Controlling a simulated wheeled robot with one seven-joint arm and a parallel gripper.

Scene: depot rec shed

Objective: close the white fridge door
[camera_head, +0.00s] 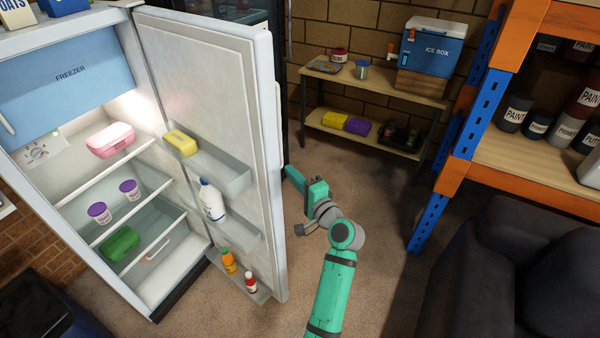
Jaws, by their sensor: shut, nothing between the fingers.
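The white fridge (104,14) stands at the left with its front open. Its white door (205,75) is swung wide, hinged beside the fridge's right side, with its inner face and shelves showing. A pale handle (281,130) shows along the door's free edge. My gripper (293,178) is shut and empty, just right of that edge at about mid height. Its tip is close to the door; I cannot tell whether it touches. The door's outer face is mostly hidden.
Door shelves hold a yellow box (180,142), a white bottle (212,200) and small bottles (228,262). A low shelf unit (385,85) with an ice box (435,47) stands behind. An orange-and-blue rack (470,130) and dark sofa (500,270) are right. Carpet (385,200) is clear between.

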